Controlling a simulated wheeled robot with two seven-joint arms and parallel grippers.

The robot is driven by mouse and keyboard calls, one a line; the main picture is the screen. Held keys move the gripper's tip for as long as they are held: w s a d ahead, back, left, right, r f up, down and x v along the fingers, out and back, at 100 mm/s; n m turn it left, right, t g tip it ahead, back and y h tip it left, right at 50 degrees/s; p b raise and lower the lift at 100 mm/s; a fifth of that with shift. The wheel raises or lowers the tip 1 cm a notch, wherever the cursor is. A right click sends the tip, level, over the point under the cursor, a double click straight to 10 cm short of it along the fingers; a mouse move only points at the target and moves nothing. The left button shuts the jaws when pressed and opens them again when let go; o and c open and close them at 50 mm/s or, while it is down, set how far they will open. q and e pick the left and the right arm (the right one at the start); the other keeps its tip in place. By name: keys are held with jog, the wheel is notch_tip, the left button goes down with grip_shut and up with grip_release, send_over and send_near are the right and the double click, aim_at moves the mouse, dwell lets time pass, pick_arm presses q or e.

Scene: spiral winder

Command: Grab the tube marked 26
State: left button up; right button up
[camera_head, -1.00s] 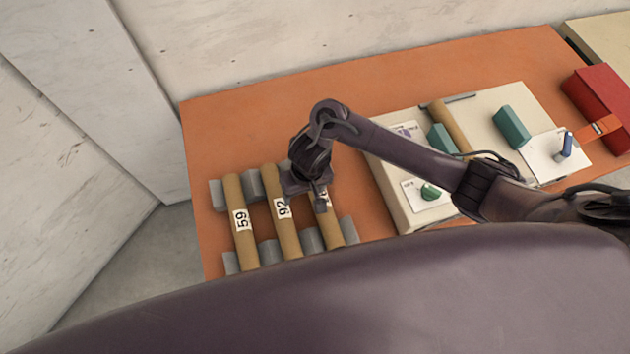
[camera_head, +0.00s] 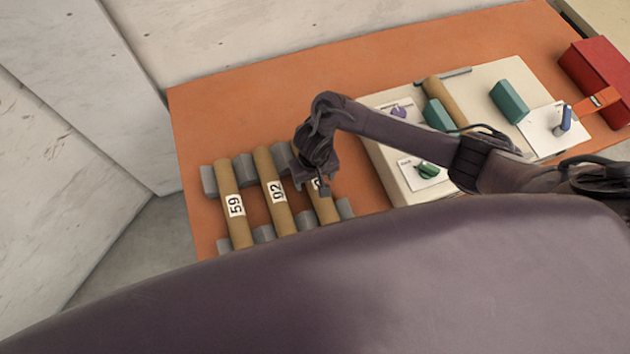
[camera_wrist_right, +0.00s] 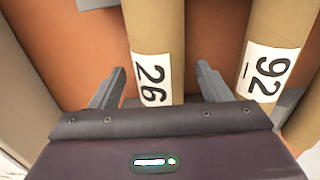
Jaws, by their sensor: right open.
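The tube marked 26 (camera_wrist_right: 152,42) is a tan cardboard roll with a white label. In the right wrist view it lies between the spread fingers of my right gripper (camera_wrist_right: 161,86), with a gap on each side. In the head view, the right gripper (camera_head: 322,188) is over the right-hand tube (camera_head: 326,212) and hides part of it and most of its label. That tube rests on grey supports. My right gripper is open and empty. My left gripper is not in view.
Tube 92 (camera_head: 270,170) lies just left of it, then tube 59 (camera_head: 228,177), on grey supports (camera_head: 208,181). A cream machine (camera_head: 390,182) with teal blocks and knobs stands to the right. A red box (camera_head: 598,75) is at the far right. The orange table (camera_head: 240,115) is clear behind.

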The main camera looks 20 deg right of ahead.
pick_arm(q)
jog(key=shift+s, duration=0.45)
pick_arm(e)
jog(key=c, duration=1.1)
jog(key=shift+r, duration=0.1)
